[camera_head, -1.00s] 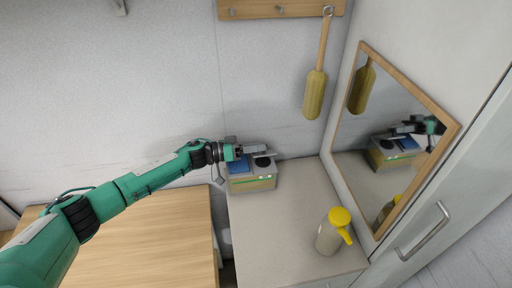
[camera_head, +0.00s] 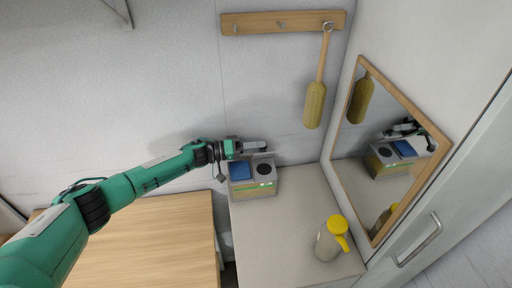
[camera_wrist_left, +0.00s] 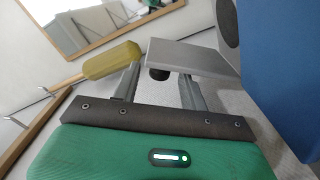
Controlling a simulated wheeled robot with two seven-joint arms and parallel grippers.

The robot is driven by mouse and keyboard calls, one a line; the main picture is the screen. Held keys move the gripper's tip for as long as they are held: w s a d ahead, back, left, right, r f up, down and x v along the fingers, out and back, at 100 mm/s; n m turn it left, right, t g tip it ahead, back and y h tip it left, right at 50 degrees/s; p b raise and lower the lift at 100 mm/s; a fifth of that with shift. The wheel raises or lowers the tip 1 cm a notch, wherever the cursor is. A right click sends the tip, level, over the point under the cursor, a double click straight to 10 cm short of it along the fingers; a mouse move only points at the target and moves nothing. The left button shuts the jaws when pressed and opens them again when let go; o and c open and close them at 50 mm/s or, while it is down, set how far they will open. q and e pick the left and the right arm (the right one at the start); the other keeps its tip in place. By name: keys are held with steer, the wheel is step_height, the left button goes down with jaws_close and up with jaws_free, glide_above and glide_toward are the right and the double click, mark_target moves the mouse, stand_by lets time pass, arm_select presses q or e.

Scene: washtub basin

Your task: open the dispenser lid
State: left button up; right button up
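The dispenser (camera_head: 253,188) is a small box with a green stripe, standing at the back left of the pale counter. Its top has a blue panel (camera_head: 240,172) on the left and a grey part with a round black spot (camera_head: 264,169) on the right. My left gripper (camera_head: 256,146) is just behind and above the top. In the left wrist view its fingers (camera_wrist_left: 160,88) are apart, with a grey slab (camera_wrist_left: 196,58) close at their tips; I cannot tell whether they touch. A large blue surface (camera_wrist_left: 287,65) fills the right of that view. My right gripper is out of view.
A yellow-topped bottle (camera_head: 331,240) stands at the counter's front right. A framed mirror (camera_head: 388,150) leans at the right. A yellow brush (camera_head: 315,103) hangs from the wooden rail (camera_head: 283,22). The middle of the counter (camera_head: 285,220) is clear.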

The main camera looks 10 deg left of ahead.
arm_select(q)
steer(key=shift+s+a+f, duration=0.1)
steer(key=shift+s+a, duration=0.05)
steer(key=shift+a, duration=0.3)
steer(key=b+v, duration=0.4)
steer(key=v, duration=0.9)
steer(key=shift+o, duration=0.2)
steer(key=shift+d, duration=0.1)
